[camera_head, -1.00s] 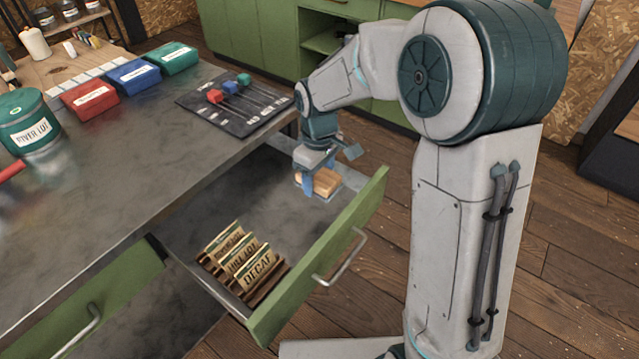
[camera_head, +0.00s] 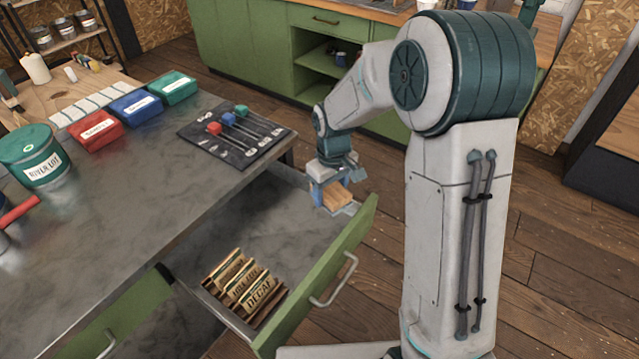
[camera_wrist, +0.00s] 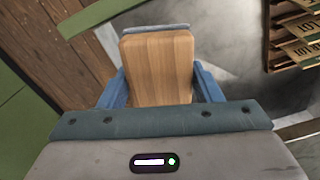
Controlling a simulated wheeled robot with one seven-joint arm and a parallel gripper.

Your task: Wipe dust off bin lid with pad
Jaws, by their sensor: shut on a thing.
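My gripper (camera_head: 330,190) is shut on a pad with a wooden block back (camera_head: 337,195), over the far right corner of the open drawer (camera_head: 300,215). In the wrist view the wooden pad (camera_wrist: 158,70) sits between the two blue fingers, with a grey-blue strip at its far edge. The green-lidded bin labelled RIVER LOT (camera_head: 32,155) stands on the metal bench at the left, apart from my gripper. Its lid (camera_head: 24,138) is green; I cannot make out dust on it at this size.
Brown labelled packets (camera_head: 245,285) stand in the drawer's near part. Red (camera_head: 95,130), blue (camera_head: 136,103) and green (camera_head: 174,87) boxes and a dark tool mat (camera_head: 235,133) lie on the bench. A red-handled thing (camera_head: 18,212) lies near the bin. The bench middle is clear.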

